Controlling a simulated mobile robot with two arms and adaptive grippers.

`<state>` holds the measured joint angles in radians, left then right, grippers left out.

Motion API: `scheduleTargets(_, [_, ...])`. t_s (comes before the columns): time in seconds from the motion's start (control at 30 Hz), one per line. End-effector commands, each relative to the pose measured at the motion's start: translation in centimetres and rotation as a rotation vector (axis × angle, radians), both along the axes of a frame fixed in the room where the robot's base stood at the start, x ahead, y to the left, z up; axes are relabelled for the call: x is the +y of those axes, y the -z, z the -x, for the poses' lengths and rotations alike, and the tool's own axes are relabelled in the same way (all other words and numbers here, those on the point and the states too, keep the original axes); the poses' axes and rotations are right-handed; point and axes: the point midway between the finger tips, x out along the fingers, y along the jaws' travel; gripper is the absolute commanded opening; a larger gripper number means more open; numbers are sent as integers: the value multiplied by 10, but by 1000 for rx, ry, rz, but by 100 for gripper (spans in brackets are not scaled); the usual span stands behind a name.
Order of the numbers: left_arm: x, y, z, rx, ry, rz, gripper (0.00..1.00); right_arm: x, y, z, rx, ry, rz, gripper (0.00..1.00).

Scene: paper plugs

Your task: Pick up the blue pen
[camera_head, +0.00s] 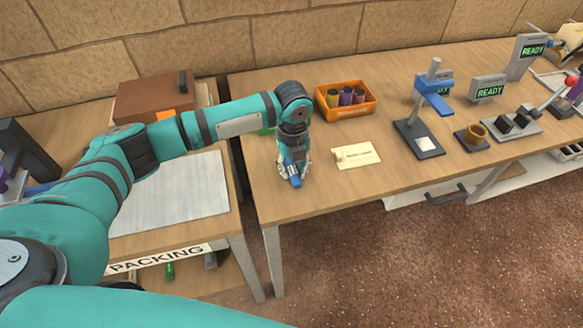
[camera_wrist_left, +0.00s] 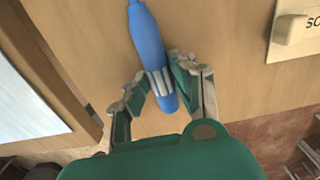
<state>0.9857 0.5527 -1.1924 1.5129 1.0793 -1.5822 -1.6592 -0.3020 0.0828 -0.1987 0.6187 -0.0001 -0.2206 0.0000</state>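The blue pen (camera_wrist_left: 150,45) runs between the two fingers of my left gripper (camera_wrist_left: 163,82) in the left wrist view. Its thick end with pale grey bands is between the fingertips, which meet its sides. In the head view my left gripper (camera_head: 292,168) points down at the near left part of the workbench, with part of the blue pen (camera_head: 294,182) showing at its tips. The gripper hides the rest of the pen there. I cannot tell whether the pen touches the tabletop. My right gripper is out of view.
An orange bin (camera_head: 346,112) with several coloured rolls stands behind on the workbench (camera_head: 330,205). A cream card (camera_head: 356,155) lies to the right of the gripper. A blue-and-grey stand (camera_head: 418,140) is farther right. A packing table (camera_head: 150,240) with a grey mat adjoins at left.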

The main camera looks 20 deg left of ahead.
Motion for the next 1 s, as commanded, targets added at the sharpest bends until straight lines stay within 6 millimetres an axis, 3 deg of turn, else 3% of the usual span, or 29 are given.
scheduleTargets(0.13, [0,0,0,0,0,0,1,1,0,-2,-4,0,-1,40])
scheduleTargets(0.53, [0,-4,0,-1,0,1,1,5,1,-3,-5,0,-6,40])
scheduleTargets(0.83, [-1,-38,0,-2,2,1,1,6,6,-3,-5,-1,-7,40])
scheduleTargets(1.0, [-37,-38,21,0,8,4,1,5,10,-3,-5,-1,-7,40])
